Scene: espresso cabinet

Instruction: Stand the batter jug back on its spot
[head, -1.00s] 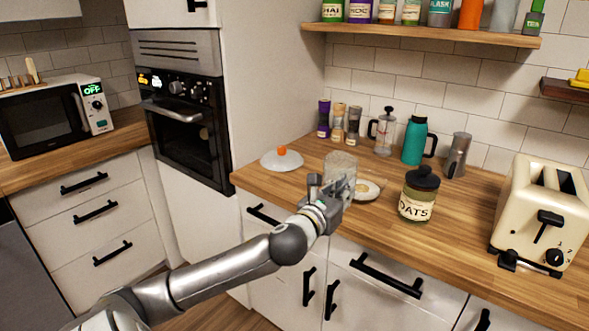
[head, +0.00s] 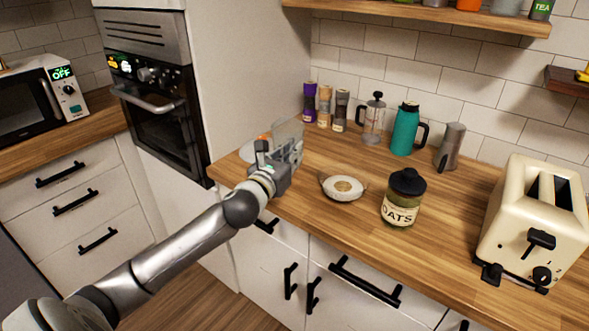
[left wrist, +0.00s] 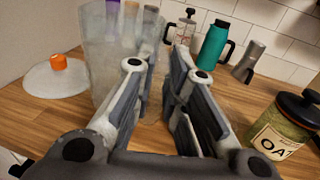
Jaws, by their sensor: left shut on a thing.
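The batter jug is a clear, see-through glass vessel (head: 289,130) at the left end of the wooden counter, upright or nearly so. My left gripper (head: 284,158) is shut on it, in front of its body. In the left wrist view the jug (left wrist: 103,45) stands just beyond the left finger, and the fingers (left wrist: 158,75) hide part of it. The grip point is hard to make out. I cannot tell whether its base touches the counter. A small white dish with a tan round centre (head: 343,188) sits to the right of the gripper. My right gripper is not in view.
A white lid with an orange knob (left wrist: 57,78) lies left of the jug. The oats jar (head: 403,198), toaster (head: 535,225), teal flask (head: 406,130), French press (head: 374,120) and several grinders (head: 325,106) stand on the counter. Bare wood lies around the dish.

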